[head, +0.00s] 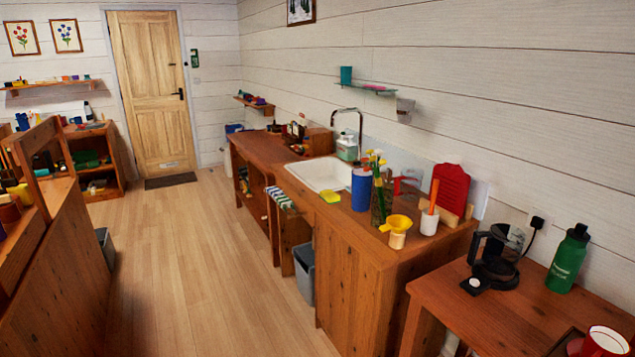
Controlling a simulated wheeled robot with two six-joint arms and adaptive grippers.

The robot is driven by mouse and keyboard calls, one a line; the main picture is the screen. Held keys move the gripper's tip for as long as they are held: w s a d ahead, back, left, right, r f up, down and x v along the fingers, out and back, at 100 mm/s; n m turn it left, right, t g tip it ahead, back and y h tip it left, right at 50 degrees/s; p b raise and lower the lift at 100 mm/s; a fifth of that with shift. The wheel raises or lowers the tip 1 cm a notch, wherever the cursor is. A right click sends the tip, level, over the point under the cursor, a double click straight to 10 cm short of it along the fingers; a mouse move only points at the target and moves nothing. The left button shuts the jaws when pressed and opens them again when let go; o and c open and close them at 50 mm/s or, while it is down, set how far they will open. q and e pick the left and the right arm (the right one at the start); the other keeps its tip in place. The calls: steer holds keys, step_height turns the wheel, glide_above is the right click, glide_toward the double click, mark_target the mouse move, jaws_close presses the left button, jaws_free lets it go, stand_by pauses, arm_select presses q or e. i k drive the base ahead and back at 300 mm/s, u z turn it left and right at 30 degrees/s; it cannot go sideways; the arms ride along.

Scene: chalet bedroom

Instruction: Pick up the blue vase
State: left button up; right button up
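A blue cylindrical vessel (361,189) stands upright on the wooden counter (346,232), just in front of the sink; it may be the blue vase, but I cannot tell its type for sure. A clear vase with yellow and white flowers (379,205) stands close to its right and nearer to me. Another small blue item (22,122) shows on furniture at the far left, too small to identify. Neither of my grippers is in view.
The white sink (322,174) lies behind the blue vessel. A yellow funnel (396,224) on a jar, a white utensil pot (429,222) and a red board (451,187) stand to the right. A nearer table holds a coffee maker (497,258) and green bottle (568,259). The floor (205,270) is clear.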

mark_target(362, 181)
steer(key=z, duration=0.05)
steer(key=i, duration=1.2)
